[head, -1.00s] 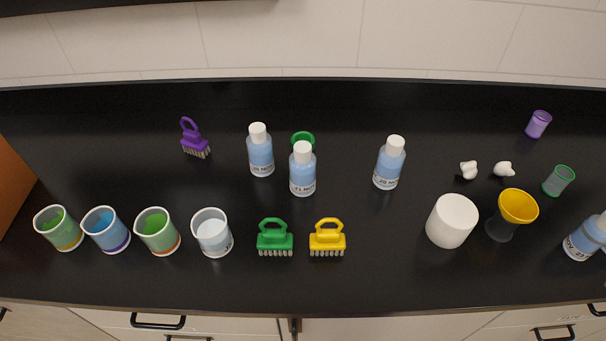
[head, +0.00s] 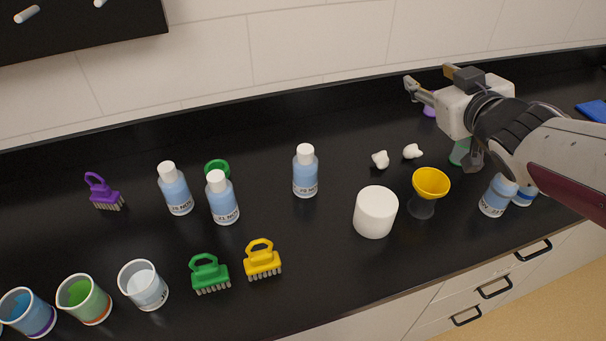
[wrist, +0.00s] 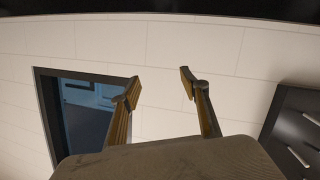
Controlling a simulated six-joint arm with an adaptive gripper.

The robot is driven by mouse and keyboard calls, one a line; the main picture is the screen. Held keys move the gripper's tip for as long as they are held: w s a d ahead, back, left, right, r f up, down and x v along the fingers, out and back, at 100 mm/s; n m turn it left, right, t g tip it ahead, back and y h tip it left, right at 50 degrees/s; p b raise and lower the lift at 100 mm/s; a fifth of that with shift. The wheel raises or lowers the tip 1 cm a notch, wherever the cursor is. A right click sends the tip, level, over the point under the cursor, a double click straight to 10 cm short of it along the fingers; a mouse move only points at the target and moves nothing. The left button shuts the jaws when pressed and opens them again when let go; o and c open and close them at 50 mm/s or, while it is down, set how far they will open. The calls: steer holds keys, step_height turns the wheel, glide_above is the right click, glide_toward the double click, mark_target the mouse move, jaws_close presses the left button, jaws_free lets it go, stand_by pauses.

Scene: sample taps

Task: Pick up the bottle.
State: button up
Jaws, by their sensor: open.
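Several blue bottles with white caps and printed labels stand upright on the black counter. Two stand close together at the left, one bottle (head: 173,192) and another bottle (head: 222,203) to its right. A third bottle (head: 305,176) stands alone near the middle. At the right, a bottle (head: 494,198) stands below my arm, with another bottle (head: 525,196) beside it, partly hidden. My gripper (head: 430,80) is open and empty, raised above the counter at the upper right, apart from every bottle. In the wrist view, my gripper (wrist: 160,86) has its fingers spread before a tiled wall, with no bottle visible.
A white cylinder (head: 375,214) and a yellow funnel cup (head: 431,184) stand right of centre. White lumps (head: 380,160) lie behind them. Brushes, including a yellow one (head: 262,262), and cups such as a clear one (head: 144,288) are at the left front.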

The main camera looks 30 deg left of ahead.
steer(key=s+a+f+n+g+y, duration=0.3)
steer(key=a+g+y, duration=0.1)
steer(key=a, duration=0.6)
steer(key=s+a+f+n+g+y, duration=0.2)
steer(key=a+n+g+y, duration=0.15)
steer(key=a, duration=0.55)
steer(key=s+a+f+n+g, duration=0.3)
steer(key=s+a+f+g, duration=0.1)
steer(key=s+g, duration=0.2)
steer(key=s+a+f+n+g+y, duration=0.1)
steer(key=s+a+f+n+g, duration=0.2)
steer(key=s+g, duration=0.3)
steer(key=s+a+f, duration=0.1)
steer(key=s, duration=0.2)
steer(key=shift+s, duration=0.25)
glide_toward(224, 182)
steer(key=a, duration=0.3)
steer(key=s+a+f, duration=0.1)
steer(key=shift+a+f, duration=0.1)
steer(key=shift+a, duration=0.1)
steer(key=shift+s+a, duration=0.25)
steer(key=shift+a, duration=0.25)
steer(key=shift+a, duration=0.1)
